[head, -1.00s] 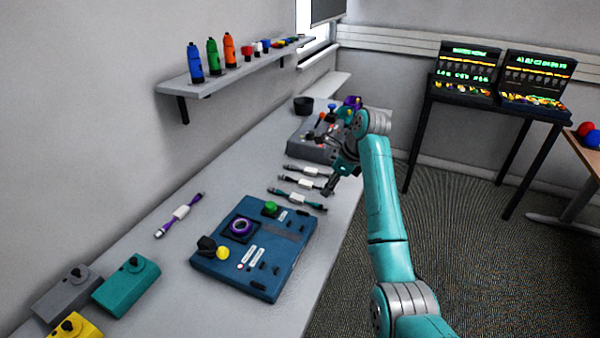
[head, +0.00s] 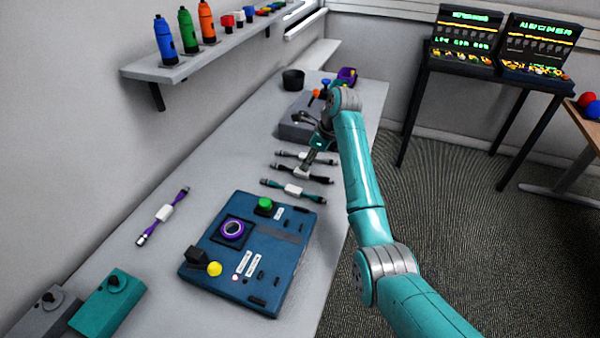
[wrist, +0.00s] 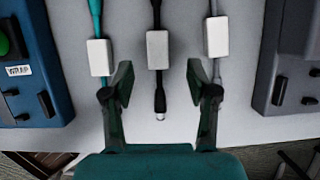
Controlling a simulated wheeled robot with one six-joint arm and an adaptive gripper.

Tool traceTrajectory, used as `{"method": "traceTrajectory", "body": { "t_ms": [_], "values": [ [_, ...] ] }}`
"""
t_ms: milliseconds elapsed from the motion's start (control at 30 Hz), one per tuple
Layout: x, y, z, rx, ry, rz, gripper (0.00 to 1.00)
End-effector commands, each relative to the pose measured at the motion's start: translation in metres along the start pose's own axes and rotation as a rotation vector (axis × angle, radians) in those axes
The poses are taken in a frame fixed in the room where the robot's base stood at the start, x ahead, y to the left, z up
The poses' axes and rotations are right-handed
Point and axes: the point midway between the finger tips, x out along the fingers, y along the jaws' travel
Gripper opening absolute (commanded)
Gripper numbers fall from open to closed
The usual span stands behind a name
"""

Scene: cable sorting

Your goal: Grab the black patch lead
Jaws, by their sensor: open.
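The black patch lead (wrist: 157,50) runs up the middle of the wrist view, with a white block on it and a metal plug tip at its lower end. It lies on the bench, and its dark right end shows in the head view (head: 319,179). My gripper (wrist: 160,82) is open and empty. Its fingers stand on either side of the lead near the white block, apart from it. In the head view my gripper (head: 308,163) is low over the lead and hides part of it. I cannot tell its exact height.
A teal lead (wrist: 100,57) lies close on the left and a grey lead (wrist: 217,37) close on the right. A blue panel box (head: 250,250) and a grey box (head: 295,130) flank the leads. A purple lead (head: 164,213) lies nearer the wall.

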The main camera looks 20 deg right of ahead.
Motion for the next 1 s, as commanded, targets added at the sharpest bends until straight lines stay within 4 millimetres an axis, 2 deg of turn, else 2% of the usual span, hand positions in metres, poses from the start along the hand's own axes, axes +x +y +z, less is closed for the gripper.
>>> {"method": "traceTrajectory", "body": {
  "t_ms": [400, 700, 933, 1000],
  "values": [
    [0.048, 0.003, 0.001, 0.001, 0.0, 0.002, 0.58],
    [0.052, 0.002, 0.001, 0.0, -0.001, 0.0, 0.58],
    [0.052, 0.002, 0.001, 0.0, 0.0, 0.0, 0.01],
    [0.052, 0.002, 0.001, 0.0, 0.0, 0.0, 0.0]
  ]
}}
